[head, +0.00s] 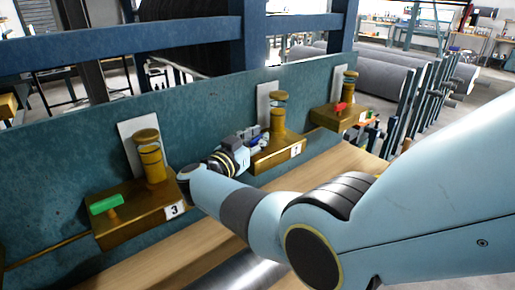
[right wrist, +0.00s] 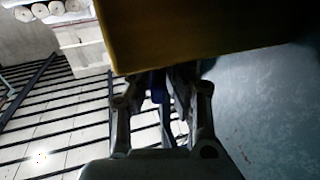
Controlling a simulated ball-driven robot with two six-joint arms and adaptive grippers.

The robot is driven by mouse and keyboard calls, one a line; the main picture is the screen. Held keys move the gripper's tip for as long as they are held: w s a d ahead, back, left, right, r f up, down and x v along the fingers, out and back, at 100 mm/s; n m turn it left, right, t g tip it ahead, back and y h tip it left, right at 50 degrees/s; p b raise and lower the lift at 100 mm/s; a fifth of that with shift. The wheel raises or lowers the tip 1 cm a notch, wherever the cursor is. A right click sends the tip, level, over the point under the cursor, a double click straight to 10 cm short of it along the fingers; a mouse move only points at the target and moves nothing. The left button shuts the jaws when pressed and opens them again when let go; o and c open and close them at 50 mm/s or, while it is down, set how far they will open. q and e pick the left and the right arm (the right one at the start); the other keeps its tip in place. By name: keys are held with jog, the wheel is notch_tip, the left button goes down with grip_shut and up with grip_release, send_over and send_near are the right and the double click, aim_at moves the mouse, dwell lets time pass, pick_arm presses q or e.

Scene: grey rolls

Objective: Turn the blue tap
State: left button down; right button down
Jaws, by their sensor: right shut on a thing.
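The middle brass valve block (head: 290,152) sits on the teal panel and carries a white number plate. My right gripper (head: 255,139) is at its left end, with a little blue of the tap (head: 264,139) showing by the fingers. In the right wrist view my right gripper (right wrist: 160,92) is shut on the blue tap handle (right wrist: 157,84), which shows as a narrow dark blue strip between the fingers. The block fills the top of that view. Most of the handle is hidden by the fingers. My left gripper is not in view.
A brass block with a green tap (head: 106,204) and the number 3 stands at the left. Another with a red tap (head: 341,107) stands at the right. A wooden ledge (head: 340,163) runs below the blocks. Grey rolls (head: 375,78) lie behind the panel.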

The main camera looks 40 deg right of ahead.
aim_at(258, 138)
jog(key=shift+f+m+g+h+b, duration=0.1)
jog(key=shift+m+g+h+b, duration=0.4)
jog(key=shift+g+b, duration=0.5)
jog(key=c, duration=1.3)
grip_release()
jog(key=shift+c, duration=0.2)
notch_tip(258, 138, up, 10)
jog(key=shift+r, duration=0.1)
